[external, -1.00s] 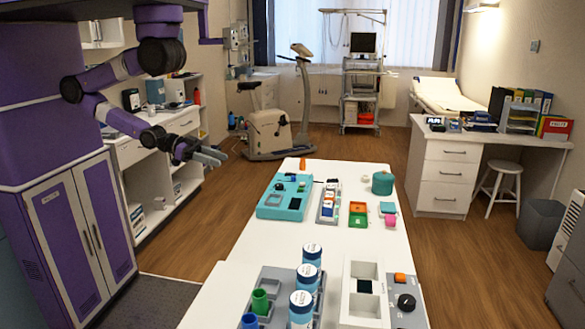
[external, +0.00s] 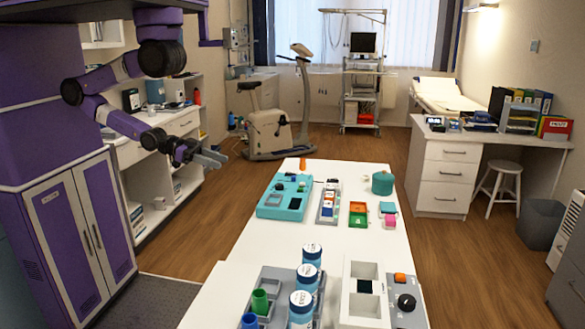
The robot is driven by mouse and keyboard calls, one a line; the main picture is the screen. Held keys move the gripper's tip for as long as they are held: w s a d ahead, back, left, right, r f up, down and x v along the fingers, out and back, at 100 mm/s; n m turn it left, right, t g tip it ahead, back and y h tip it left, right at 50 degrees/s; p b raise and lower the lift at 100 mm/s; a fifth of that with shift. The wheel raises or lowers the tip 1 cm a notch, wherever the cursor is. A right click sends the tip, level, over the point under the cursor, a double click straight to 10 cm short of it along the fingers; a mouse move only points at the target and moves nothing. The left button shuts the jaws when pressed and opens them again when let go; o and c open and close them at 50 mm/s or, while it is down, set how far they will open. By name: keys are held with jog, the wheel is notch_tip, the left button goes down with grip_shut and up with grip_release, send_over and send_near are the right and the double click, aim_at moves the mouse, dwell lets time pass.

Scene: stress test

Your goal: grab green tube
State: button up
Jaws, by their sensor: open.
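A short green tube (external: 260,301) stands in a grey tray (external: 273,280) at the near end of the long white table (external: 232,285). A blue tube (external: 250,321) is in front of it, partly cut off by the frame edge. My gripper (external: 217,159) is open and empty. It hangs in the air left of the table's far part, well away from the green tube.
Several blue jars with white lids (external: 303,305) stand right of the green tube. A white divided box (external: 362,307) and a grey device with a black knob (external: 406,302) are further right. A teal tray (external: 283,206) lies farther back. The table's middle is mostly clear.

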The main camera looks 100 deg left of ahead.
dwell(0.3)
jog(key=shift+o, duration=0.9)
jog(key=shift+w, duration=0.1)
